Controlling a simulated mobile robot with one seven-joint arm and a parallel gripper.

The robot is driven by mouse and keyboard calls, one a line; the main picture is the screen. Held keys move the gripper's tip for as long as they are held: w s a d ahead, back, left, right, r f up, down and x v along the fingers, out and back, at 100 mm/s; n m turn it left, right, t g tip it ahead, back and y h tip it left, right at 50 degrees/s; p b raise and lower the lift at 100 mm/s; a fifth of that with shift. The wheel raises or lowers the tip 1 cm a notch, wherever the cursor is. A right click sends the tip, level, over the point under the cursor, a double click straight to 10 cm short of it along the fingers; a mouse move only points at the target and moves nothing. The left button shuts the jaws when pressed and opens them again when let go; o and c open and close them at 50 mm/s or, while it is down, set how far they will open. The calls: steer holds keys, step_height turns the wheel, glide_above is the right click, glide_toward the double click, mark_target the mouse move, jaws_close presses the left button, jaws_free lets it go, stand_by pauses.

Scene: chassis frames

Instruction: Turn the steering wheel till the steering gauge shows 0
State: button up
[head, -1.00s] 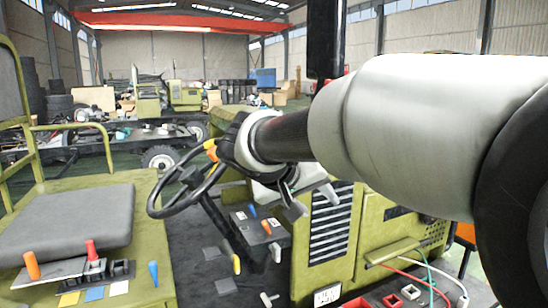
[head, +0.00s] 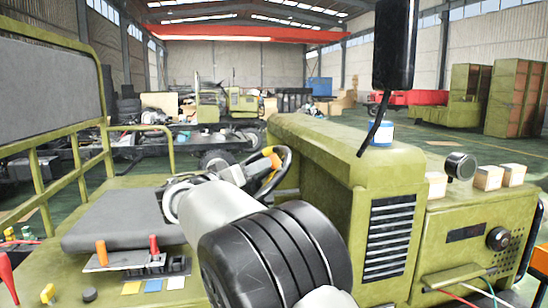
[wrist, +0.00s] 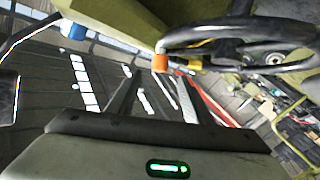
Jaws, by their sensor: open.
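The dark steering wheel (head: 284,168) with an orange mark on its rim stands behind my arm in the head view, partly hidden by it. In the wrist view the steering wheel (wrist: 240,38) crosses the upper right, and its orange mark (wrist: 160,62) shows at the rim's left end. My gripper (wrist: 158,85) is open and empty, with its dark fingers below the wheel in the picture and apart from it as far as I can tell. In the head view my arm hides most of the gripper. I cannot make out the steering gauge or its reading.
A grey seat (head: 125,218) with a green frame is left of my arm. A small panel with orange and red levers (head: 154,245) is in front of it. The green hood (head: 340,145) and a hanging black mirror (head: 395,45) are at the right.

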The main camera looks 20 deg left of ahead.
mark_target(273, 168)
steer(key=p+x, duration=0.3)
steer(key=x, duration=0.7)
steer(key=shift+w+d, duration=0.1)
steer(key=shift+w, duration=0.15)
jaws_close()
